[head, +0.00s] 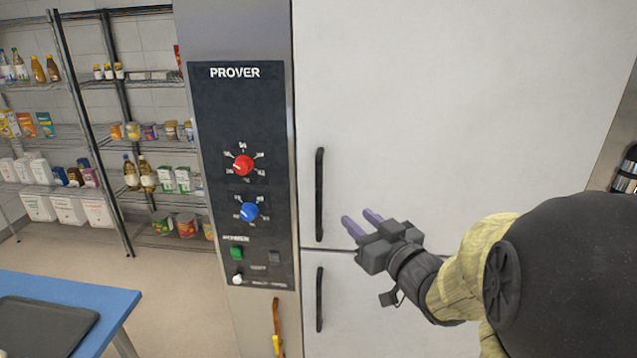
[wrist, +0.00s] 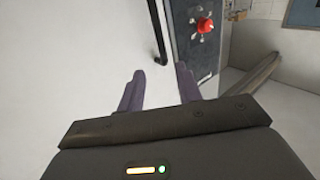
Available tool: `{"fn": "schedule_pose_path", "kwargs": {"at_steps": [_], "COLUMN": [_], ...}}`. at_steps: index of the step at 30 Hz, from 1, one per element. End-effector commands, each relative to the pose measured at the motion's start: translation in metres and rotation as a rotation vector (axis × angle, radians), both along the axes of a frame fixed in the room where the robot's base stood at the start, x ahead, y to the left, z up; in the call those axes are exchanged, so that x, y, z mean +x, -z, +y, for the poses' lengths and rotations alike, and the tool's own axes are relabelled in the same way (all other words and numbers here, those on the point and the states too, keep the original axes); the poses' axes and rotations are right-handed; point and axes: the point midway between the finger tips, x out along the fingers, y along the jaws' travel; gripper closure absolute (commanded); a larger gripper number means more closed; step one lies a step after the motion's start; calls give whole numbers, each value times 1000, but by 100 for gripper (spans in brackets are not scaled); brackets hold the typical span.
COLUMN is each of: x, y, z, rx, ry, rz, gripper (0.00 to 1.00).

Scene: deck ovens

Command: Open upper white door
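The upper white door (head: 450,110) is a large flat panel that looks closed, with a vertical black handle (head: 319,194) near its left edge. My gripper (head: 362,225) is in front of the door's lower part, to the right of the handle, with its fingers pointing left. Its two purple fingers are apart with nothing between them. In the wrist view the fingers (wrist: 160,82) are spread, and the handle (wrist: 157,30) is beyond them, between and above the tips. The gripper does not appear to touch the handle.
A lower white door (head: 365,310) with its own black handle (head: 319,298) is below. A dark PROVER control panel (head: 243,160) with red and blue knobs is left of the doors. A blue table (head: 90,295) with a dark tray stands at lower left, and stocked wire shelves are behind.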

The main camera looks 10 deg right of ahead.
Motion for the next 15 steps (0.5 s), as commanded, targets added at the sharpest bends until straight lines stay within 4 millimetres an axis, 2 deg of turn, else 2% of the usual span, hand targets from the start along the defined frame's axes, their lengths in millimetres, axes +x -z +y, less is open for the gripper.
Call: {"fn": "schedule_pose_path", "kwargs": {"at_steps": [8,15], "x": [6,22], "y": [-3,-5], "z": [1,6], "rx": [3,5], "ry": [-1,-2], "rz": [2,5], "gripper": [65,65]}}
